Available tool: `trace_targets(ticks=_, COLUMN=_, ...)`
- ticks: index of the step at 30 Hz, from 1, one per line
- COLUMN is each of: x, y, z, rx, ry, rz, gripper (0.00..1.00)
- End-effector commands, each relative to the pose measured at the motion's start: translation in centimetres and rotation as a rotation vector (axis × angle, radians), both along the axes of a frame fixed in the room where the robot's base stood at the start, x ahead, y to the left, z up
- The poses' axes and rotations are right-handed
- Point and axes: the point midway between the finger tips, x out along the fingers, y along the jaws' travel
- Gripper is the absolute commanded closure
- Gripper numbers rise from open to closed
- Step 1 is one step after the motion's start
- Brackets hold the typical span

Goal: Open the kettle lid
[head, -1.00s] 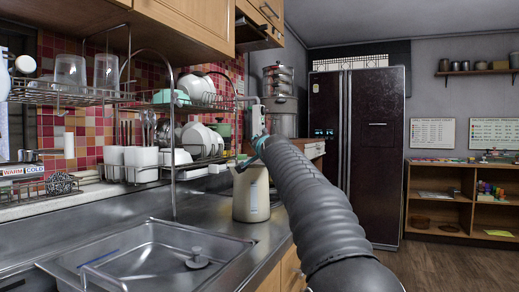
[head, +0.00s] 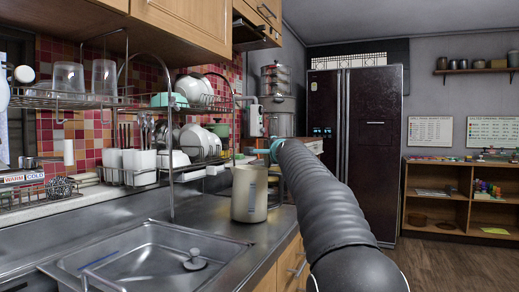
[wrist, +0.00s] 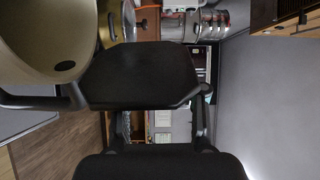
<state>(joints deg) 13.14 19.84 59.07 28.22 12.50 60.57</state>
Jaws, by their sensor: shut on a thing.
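The kettle (head: 250,193) is a cream-coloured, upright vessel on the metal counter, beyond the sink. In the wrist view its rounded body (wrist: 40,35) fills the upper left corner, with a dark oval mark on it. My gripper (wrist: 75,98) shows there as black parts close against the kettle's side. It is shut on part of the kettle, but I cannot tell whether that is the lid, the handle or the rim. In the head view my grey ribbed arm reaches to the kettle's upper right, and the fingers are hidden. The lid's state cannot be made out.
A steel sink (head: 150,258) lies in front of the kettle. A wire dish rack (head: 175,140) with cups and bowls stands at the left. A stacked steel pot (head: 278,110) is behind. A dark fridge (head: 357,145) and shelves (head: 460,200) stand beyond open floor.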

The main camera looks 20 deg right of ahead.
Motion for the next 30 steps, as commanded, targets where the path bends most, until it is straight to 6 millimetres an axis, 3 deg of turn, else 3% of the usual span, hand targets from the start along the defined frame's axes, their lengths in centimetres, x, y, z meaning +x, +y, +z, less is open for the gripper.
trace_targets(ticks=14, x=-0.03, y=-0.3, z=-0.11, rx=0.009, ry=0.001, rz=-0.003, gripper=1.0)
trace_targets(ticks=15, x=-0.03, y=-0.29, z=-0.11, rx=0.009, ry=0.001, rz=-0.002, gripper=0.48)
trace_targets(ticks=17, x=-0.03, y=-0.29, z=-0.1, rx=0.009, ry=0.001, rz=-0.002, gripper=0.33)
trace_targets(ticks=30, x=-0.59, y=-0.19, z=0.08, rx=0.01, ry=-0.001, rz=-0.002, gripper=0.31)
